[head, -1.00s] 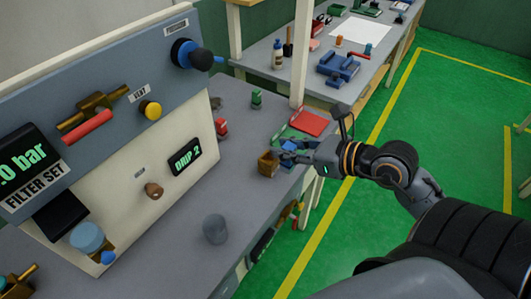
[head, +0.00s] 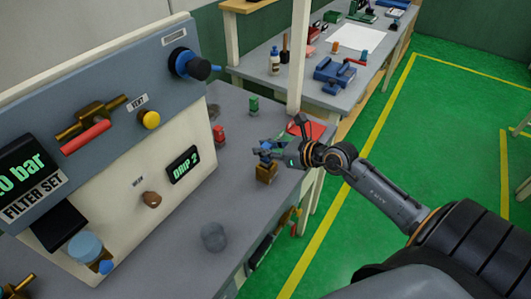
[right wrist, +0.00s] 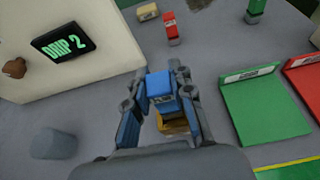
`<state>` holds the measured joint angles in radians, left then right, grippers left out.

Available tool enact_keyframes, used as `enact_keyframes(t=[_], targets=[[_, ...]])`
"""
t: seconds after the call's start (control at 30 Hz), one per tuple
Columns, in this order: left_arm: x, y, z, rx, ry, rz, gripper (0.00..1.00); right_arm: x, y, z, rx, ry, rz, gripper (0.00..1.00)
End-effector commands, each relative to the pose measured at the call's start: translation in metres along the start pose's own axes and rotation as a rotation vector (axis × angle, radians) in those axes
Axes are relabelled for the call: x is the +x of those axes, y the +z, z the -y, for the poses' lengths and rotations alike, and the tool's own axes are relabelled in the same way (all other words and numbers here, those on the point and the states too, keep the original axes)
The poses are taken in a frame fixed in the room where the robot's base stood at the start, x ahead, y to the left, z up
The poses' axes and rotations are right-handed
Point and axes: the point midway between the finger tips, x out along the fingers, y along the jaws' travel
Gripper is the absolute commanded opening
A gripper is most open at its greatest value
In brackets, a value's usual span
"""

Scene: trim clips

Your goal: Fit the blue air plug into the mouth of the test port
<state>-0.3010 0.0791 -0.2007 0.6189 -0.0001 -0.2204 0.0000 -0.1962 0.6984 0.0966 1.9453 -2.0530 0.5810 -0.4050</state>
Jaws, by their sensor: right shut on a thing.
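My right gripper (head: 266,151) comes in from the right, over the bench near its right edge. In the right wrist view its fingers (right wrist: 161,98) are shut on a blue block-shaped piece with a small label, the blue air plug (right wrist: 162,88). A brass-brown block (head: 266,173), which looks like the test port, stands on the bench directly below the gripper. In the right wrist view part of this block (right wrist: 172,124) shows under the plug. Its mouth is hidden, and I cannot tell whether plug and block touch. My left gripper is not in view.
A filter panel (head: 120,140) with valves, knobs and displays stands at left. A grey cylinder (head: 214,237) stands in front. Small red (head: 219,135) and green (head: 254,104) pieces stand behind. Green (right wrist: 262,105) and red (right wrist: 305,90) trays lie right of the gripper.

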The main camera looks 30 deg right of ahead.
Motion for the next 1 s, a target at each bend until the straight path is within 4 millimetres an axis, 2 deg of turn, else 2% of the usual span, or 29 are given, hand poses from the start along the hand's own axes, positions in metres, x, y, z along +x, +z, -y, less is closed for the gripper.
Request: enact_keyframes(t=[0.07,0.17,0.57,0.6,0.7,1.0], targets=[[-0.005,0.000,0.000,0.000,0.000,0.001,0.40,0.004,-0.013,-0.001,0.005,0.000,-0.007,0.00],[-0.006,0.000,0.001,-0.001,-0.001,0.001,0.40,0.007,-0.021,-0.001,0.002,0.000,-0.004,0.00],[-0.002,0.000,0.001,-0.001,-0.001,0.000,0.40,0.010,-0.028,-0.001,0.002,0.001,-0.002,0.00],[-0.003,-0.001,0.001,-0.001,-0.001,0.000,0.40,0.009,-0.027,-0.001,0.002,0.001,-0.002,0.29],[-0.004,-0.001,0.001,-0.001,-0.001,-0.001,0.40,0.009,-0.026,-0.001,0.002,0.001,-0.003,0.45],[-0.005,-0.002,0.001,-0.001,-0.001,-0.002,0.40,0.009,-0.025,-0.001,0.001,0.001,-0.003,0.45]])
